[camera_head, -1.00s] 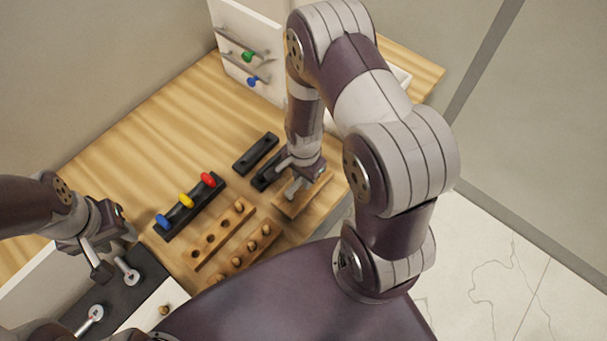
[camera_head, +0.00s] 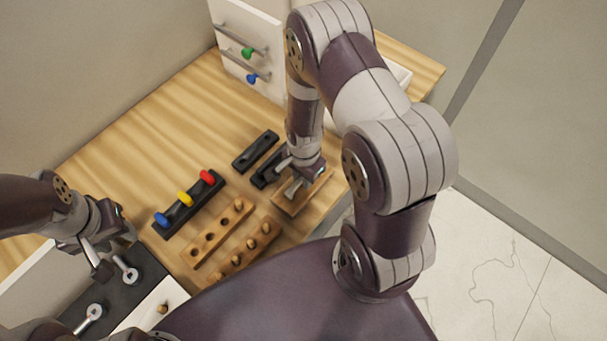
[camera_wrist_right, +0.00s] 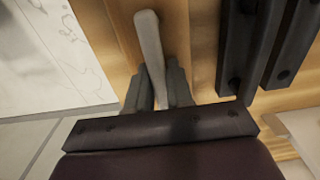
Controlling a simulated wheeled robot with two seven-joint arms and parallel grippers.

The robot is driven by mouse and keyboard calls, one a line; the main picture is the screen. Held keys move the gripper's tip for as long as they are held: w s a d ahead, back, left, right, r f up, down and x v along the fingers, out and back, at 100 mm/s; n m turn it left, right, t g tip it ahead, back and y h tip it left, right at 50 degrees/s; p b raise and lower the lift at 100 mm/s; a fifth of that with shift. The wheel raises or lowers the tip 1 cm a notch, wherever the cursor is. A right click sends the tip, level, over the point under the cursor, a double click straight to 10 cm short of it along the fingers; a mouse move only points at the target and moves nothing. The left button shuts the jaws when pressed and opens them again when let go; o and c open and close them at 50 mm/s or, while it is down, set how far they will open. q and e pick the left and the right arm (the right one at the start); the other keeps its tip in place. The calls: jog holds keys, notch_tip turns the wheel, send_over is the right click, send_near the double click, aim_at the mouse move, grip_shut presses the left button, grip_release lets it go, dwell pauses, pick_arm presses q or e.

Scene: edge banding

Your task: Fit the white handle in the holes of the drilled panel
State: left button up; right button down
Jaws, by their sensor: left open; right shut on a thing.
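My right gripper (camera_head: 295,183) is shut on the white handle (camera_wrist_right: 150,45). In the right wrist view the handle is a pale bar that sticks out beyond the two grey fingers; the fingers hide part of it. The gripper is over a small wooden tray or block (camera_head: 305,196) near the table's front edge; I cannot tell whether the handle touches it.
Black slotted bars (camera_head: 255,150) lie beside my right gripper. A black rack (camera_head: 185,210) holds blue, yellow and red knobs. Wooden racks (camera_head: 222,235) hold several dowels. A white unit (camera_head: 240,45) with bars and knobs stands behind. The table's left-back area is clear.

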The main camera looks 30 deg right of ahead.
jog(key=c, duration=0.9)
grip_release()
jog(key=shift+r, duration=0.1)
notch_tip(320, 180, up, 5)
jog(key=p, duration=0.5)
